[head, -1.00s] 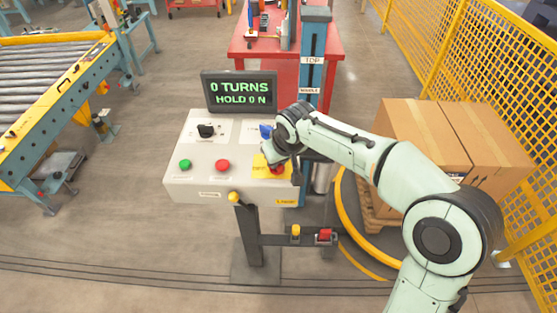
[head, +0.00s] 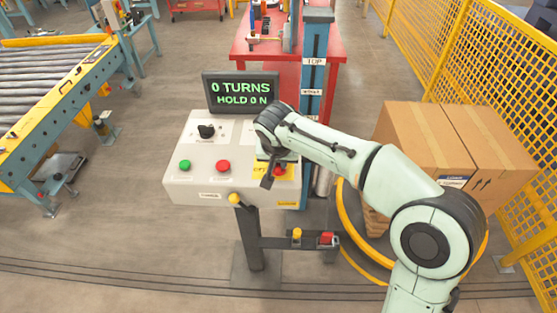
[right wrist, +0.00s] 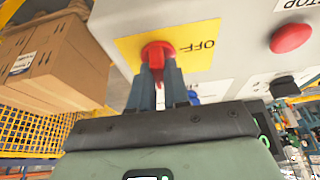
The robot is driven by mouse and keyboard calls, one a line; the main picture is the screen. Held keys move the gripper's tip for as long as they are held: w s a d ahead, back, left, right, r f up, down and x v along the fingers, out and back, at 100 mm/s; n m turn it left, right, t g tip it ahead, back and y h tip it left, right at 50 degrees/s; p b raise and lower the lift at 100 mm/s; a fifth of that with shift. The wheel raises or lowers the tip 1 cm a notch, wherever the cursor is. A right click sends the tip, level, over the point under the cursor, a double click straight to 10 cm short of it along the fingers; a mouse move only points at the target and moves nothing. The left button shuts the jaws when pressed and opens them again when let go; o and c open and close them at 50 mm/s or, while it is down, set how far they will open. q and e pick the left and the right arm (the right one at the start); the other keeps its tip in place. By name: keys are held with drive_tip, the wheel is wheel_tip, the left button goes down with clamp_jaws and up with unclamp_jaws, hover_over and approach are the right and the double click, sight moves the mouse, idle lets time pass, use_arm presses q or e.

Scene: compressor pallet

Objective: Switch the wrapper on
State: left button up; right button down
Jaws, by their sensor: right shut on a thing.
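The wrapper's grey control box (head: 190,184) stands on a dark post. A red rotary switch (right wrist: 158,48) sits on a yellow plate (right wrist: 198,50) marked "OFF" at the box's right end. My right gripper (right wrist: 160,75) is shut on the red switch, one dark finger on each side of its handle. In the head view my right gripper (head: 271,174) and wrist hide most of the switch and plate. The display (head: 241,93) reads "0 TURNS" and "HOLD 0 N". My left gripper is in neither view.
The box also carries a green button (head: 185,165), a red stop button (head: 223,166) and a black knob (head: 206,131). A yellow-tipped lever (head: 235,198) projects at its front edge. Cartons (head: 450,145) and a yellow mesh fence (head: 450,50) stand right. A roller conveyor (head: 50,75) stands left.

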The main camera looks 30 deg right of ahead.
drive_tip(key=shift+s+f, duration=0.15)
drive_tip(key=shift+f, duration=0.2)
drive_tip(key=c, duration=1.1)
unclamp_jaws()
drive_tip(key=shift+r, duration=0.15)
drive_tip(key=shift+a+r, duration=0.15)
drive_tip(key=shift+r, duration=0.4)
drive_tip(key=p+v, duration=0.1)
drive_tip(key=v, duration=1.1)
drive_tip(key=shift+r, duration=0.1)
